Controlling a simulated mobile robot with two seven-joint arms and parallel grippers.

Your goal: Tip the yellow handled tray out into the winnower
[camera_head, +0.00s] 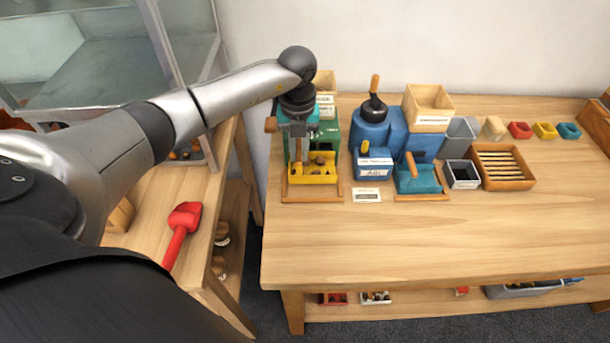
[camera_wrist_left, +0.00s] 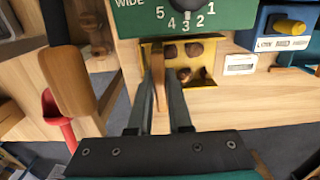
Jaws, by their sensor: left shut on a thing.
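The yellow handled tray (camera_head: 322,178) sits at the foot of the green machine, with several brown chestnuts in it. In the left wrist view the tray (camera_wrist_left: 210,48) shows its chestnuts, with its wooden handle (camera_wrist_left: 160,118) toward the gripper. My left gripper (camera_head: 298,158) points down over the tray, and its fingers (camera_wrist_left: 162,88) are shut on the handle. The green machine (camera_head: 330,133) has a numbered dial marked WIDE. The blue machine (camera_head: 385,135) to its right, with a wooden hopper (camera_head: 428,104) on top, looks like the winnower; I cannot read its label. My right gripper is out of view.
A teal tray (camera_head: 418,180) stands before the blue machine. Farther right are a black bin (camera_head: 462,174), a slatted wooden tray (camera_head: 502,186) and small coloured bins. A red scoop (camera_head: 182,222) lies on the left table. The front of the main table (camera_head: 430,245) is clear.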

